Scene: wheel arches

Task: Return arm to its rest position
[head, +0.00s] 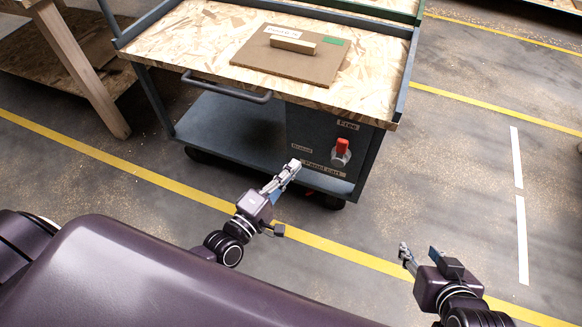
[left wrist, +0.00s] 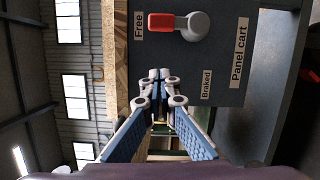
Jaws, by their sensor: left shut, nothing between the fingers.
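My left gripper (head: 293,165) is in front of the end panel of the panel cart (head: 310,122), left of and a little below a red-handled lever (head: 342,147). Its fingers are together with nothing between them. In the left wrist view the closed fingertips (left wrist: 160,75) are apart from the lever (left wrist: 178,23). The lever's red end points toward the "Free" label (head: 348,125). The "Braked" label (left wrist: 206,84) is away from it. My right gripper (head: 406,255) hangs over the floor at the lower right; its finger opening is too small to judge.
On the cart top lies a brown panel (head: 290,60) with a wooden block (head: 293,43) and a green label. A dark handle bar (head: 225,90) juts from the cart's near side. A wooden frame (head: 75,65) stands at left. The floor right of the cart is clear.

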